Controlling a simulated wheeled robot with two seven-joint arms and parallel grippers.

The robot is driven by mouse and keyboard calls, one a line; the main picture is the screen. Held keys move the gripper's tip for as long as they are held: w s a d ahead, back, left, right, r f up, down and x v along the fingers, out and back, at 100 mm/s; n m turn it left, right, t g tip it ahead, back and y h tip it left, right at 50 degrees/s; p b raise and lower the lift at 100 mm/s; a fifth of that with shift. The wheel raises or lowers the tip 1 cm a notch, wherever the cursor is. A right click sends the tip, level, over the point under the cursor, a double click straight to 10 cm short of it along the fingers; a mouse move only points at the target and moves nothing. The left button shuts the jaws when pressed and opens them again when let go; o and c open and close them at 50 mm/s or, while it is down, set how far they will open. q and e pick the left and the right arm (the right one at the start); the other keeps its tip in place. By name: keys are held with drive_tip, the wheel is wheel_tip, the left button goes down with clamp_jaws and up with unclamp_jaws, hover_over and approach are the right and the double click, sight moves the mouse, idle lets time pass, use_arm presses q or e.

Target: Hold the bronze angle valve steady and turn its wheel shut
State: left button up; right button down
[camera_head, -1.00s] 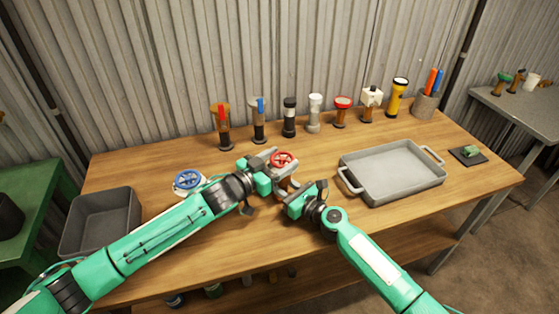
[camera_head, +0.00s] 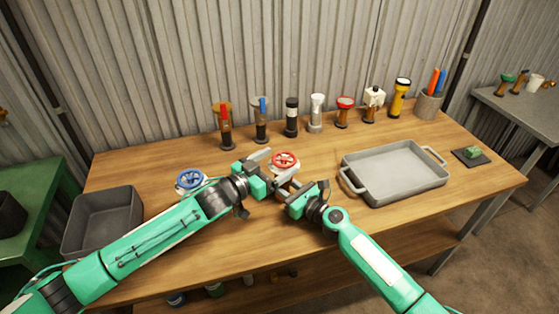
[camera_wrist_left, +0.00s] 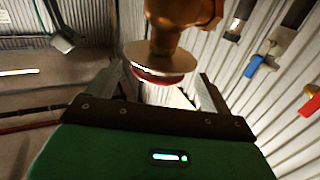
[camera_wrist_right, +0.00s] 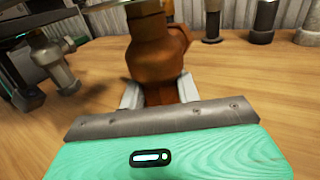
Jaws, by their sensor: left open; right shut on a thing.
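The bronze angle valve has a red wheel (camera_head: 285,160) on top and stands near the table's middle. Its bronze body (camera_wrist_right: 152,55) fills the centre of the right wrist view, partly hidden by my grippers in the head view. My right gripper (camera_head: 300,190) is shut on the valve's body, low down. My left gripper (camera_head: 274,165) is open at the wheel's left side. In the left wrist view, the wheel (camera_wrist_left: 160,72) appears between the spread fingers, with no clear contact on either side.
A blue-wheeled valve (camera_head: 190,180) stands left of my left gripper. A grey bin (camera_head: 103,222) is at the left and a grey tray (camera_head: 395,172) at the right. Several valves and a yellow torch (camera_head: 398,97) line the back. The front of the table is bare.

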use_arm(q)
drive_tip(key=v, duration=1)
drive_tip(key=shift+s, duration=0.1)
drive_tip(key=n+t+y, duration=0.6)
drive_tip(key=n+y, duration=0.3)
drive_tip(key=y, duration=0.4)
approach(284, 159)
drive_tip(key=w, duration=1)
drive_tip(key=shift+d, duration=0.1)
drive_tip(key=c, duration=1)
